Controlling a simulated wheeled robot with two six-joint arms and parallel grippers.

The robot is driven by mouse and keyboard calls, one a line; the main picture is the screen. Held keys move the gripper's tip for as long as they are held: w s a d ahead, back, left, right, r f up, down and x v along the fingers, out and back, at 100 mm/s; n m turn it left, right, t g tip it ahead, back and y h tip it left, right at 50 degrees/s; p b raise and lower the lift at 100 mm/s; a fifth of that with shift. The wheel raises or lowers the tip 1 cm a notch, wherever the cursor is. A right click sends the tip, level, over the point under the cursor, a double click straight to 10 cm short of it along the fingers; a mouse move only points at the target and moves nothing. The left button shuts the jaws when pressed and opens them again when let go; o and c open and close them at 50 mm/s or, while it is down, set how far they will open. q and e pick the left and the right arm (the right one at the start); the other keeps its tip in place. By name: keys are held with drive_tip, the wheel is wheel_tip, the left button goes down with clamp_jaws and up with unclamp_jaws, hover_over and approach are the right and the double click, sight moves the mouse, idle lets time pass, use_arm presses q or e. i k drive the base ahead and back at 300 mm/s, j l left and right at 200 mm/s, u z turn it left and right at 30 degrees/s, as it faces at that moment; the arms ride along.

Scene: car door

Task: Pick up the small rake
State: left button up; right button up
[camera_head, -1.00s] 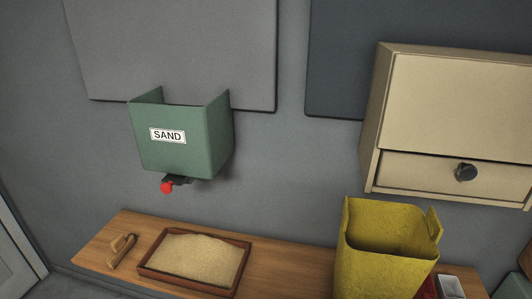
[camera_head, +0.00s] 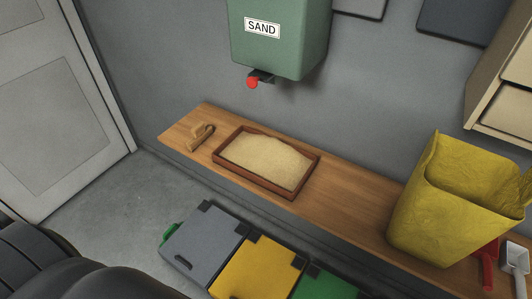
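A small wooden tool (camera_head: 201,137) lies on the left end of the wooden shelf, just left of the sand tray (camera_head: 230,164). It has a flat bar and a raised piece. It may be the small rake, but its teeth cannot be made out. A red-handled tool (camera_head: 487,262) is at the right end of the shelf, partly beside the yellow bag; its kind is unclear. Neither of my grippers is in view. Dark rounded parts at the lower left look like my own body.
The wooden shelf (camera_head: 355,199) has free room between tray and yellow bag (camera_head: 419,222). A green SAND box (camera_head: 280,52) with a red knob hangs above. Grey (camera_head: 203,246), yellow (camera_head: 257,270) and green (camera_head: 326,285) lidded bins stand below in front. A door (camera_head: 66,108) is at left.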

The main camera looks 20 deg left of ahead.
sight(200, 134)
drive_tip(key=u, duration=1.3)
